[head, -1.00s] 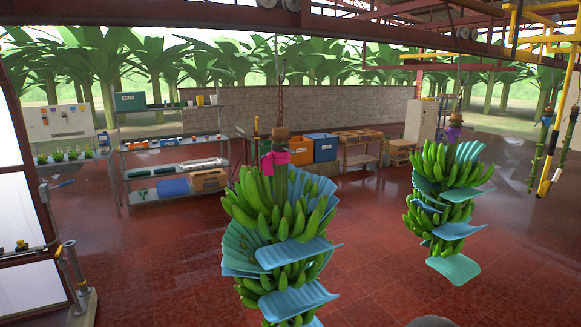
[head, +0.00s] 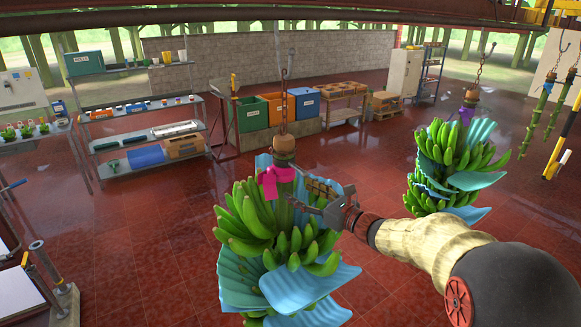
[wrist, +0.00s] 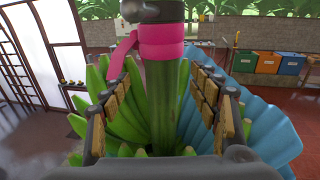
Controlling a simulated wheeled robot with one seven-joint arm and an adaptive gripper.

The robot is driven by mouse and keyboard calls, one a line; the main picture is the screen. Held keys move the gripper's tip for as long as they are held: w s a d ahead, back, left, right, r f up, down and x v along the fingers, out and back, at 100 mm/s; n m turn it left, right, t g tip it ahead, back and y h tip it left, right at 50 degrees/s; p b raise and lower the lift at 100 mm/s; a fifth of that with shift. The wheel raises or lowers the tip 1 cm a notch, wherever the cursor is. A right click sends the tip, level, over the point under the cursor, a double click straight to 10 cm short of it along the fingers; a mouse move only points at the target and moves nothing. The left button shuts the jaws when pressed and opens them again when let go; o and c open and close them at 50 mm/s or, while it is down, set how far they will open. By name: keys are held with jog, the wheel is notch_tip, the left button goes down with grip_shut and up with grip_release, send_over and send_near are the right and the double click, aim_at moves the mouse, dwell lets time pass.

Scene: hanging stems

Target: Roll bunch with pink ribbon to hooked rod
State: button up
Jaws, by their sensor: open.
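The bunch with the pink ribbon (head: 240,215) hangs upright in the middle of the head view, green bananas with blue sheets between its layers. The pink ribbon (head: 277,181) is tied around the top of its stem, under a brown cap on a chain. My gripper (head: 308,195) reaches in from the right, just below the ribbon. In the wrist view the green stem (wrist: 163,105) stands between my open padded fingers, with the ribbon (wrist: 160,42) above. I see no grip on the stem. A yellow and black rod (head: 566,125) hangs at the far right; its hook is not clear.
A second bunch with a purple ribbon (head: 445,155) hangs at the right, behind my arm. Shelves (head: 150,130), bins (head: 252,112) and a wall stand behind. The red floor between is clear.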

aim_at(291, 184)
jog(key=shift+w+r, duration=0.1)
jog(key=shift+w, duration=0.25)
jog(key=p+x, duration=0.1)
jog(key=x, duration=0.6)
jog(key=shift+a, duration=0.15)
jog(key=c, duration=0.3)
jog(key=shift+r, duration=0.1)
grip_shut()
